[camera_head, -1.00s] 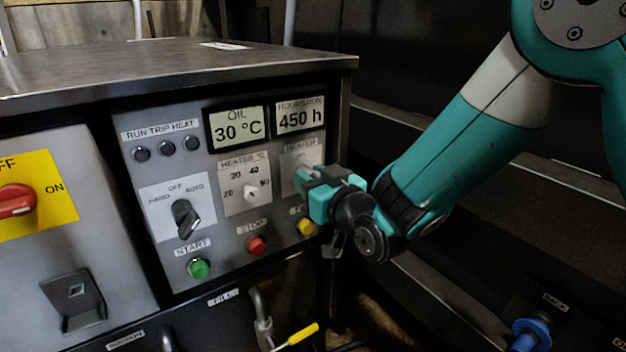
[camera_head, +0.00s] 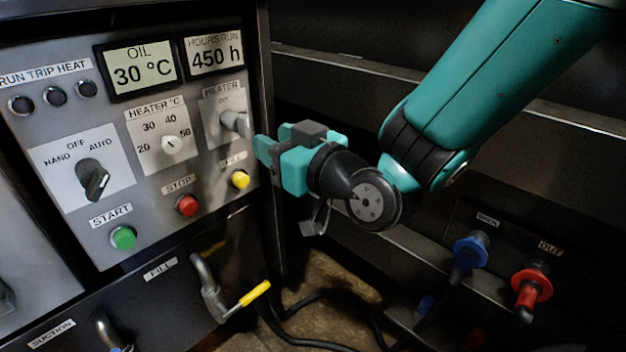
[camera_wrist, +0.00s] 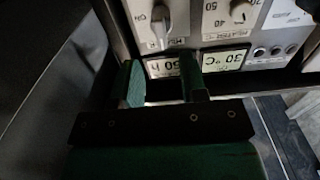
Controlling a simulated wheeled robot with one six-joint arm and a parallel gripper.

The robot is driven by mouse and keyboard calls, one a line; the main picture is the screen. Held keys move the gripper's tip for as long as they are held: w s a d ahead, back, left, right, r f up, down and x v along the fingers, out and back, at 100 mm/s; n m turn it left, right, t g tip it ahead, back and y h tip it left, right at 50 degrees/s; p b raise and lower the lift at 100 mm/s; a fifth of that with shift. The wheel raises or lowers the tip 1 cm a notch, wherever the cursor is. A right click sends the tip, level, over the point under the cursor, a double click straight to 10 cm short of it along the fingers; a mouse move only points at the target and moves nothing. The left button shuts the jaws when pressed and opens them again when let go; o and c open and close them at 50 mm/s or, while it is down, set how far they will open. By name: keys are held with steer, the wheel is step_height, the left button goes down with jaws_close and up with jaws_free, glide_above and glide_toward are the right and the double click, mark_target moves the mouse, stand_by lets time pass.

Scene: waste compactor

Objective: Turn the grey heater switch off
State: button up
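The grey heater switch (camera_head: 236,123) is under the HEATER label at the panel's upper right. An OFF mark shows above it, and its handle sticks out towards my gripper. It also shows in the wrist view (camera_wrist: 160,28), upside down beside an ON mark; I cannot tell its exact setting. My gripper (camera_head: 265,150) is just right of and below the switch, apart from it. In the wrist view my gripper (camera_wrist: 161,80) has its two green fingers spread, with nothing between them; the switch lies beyond the fingertips.
The heater dial (camera_head: 172,144) is left of the switch, and the yellow button (camera_head: 240,180) is below it. The mode selector (camera_head: 93,178) is further left. A yellow-handled valve (camera_head: 254,294) juts out below. Blue (camera_head: 470,251) and red (camera_head: 531,286) valves are at lower right.

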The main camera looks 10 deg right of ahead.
steer(key=b+v, duration=0.7)
steer(key=b, duration=0.4)
steer(key=shift+d+b, duration=0.15)
steer(key=shift+b, duration=0.2)
steer(key=shift+s, duration=0.15)
steer(key=s+d+r+g+h+p, duration=0.35)
steer(key=s+g+p, duration=0.4)
steer(key=p, duration=0.35)
steer(key=s+d+r+g+h+p, duration=0.2)
steer(key=s+d+r+g+p, duration=0.15)
steer(key=s+g+p, duration=0.65)
step_height(320, 180, up, 35)
steer(key=w+t+p, duration=0.2)
steer(key=p, duration=3.4)
steer(key=shift+w+a+r+p, duration=0.2)
steer(key=shift+w+a+p, duration=0.15)
steer(key=shift+a+p, duration=0.1)
